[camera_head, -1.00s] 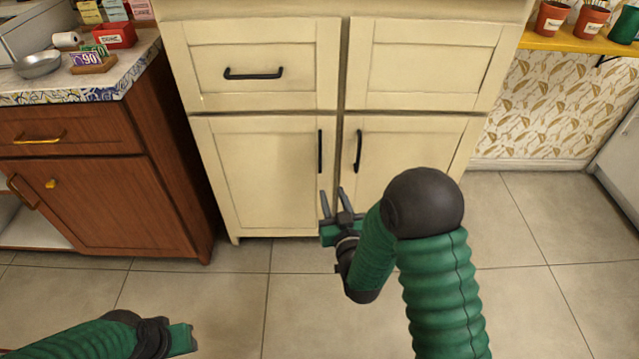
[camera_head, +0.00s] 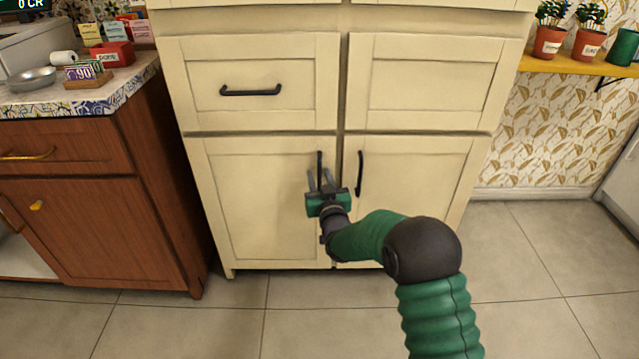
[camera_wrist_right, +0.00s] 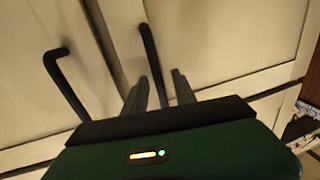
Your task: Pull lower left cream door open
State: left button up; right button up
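The lower left cream door (camera_head: 260,205) is shut, below the left drawer. Its black vertical handle (camera_head: 319,160) is near its right edge; it also shows in the right wrist view (camera_wrist_right: 148,42). My right gripper (camera_head: 319,174) is in front of this handle, fingers spread and pointing up at it. In the right wrist view the handle's end runs between the two open fingers (camera_wrist_right: 159,78); I cannot tell whether they touch it. The gripper hides the handle's lower part in the head view. My left gripper is not in view.
The lower right cream door (camera_head: 420,175) has its own black handle (camera_head: 360,172), close to the right of my gripper. A cream drawer (camera_head: 255,105) is above. A brown wooden cabinet (camera_head: 95,235) stands at the left. The tiled floor (camera_head: 540,265) is clear at the right.

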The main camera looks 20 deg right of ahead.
grip_shut()
dwell(1.4)
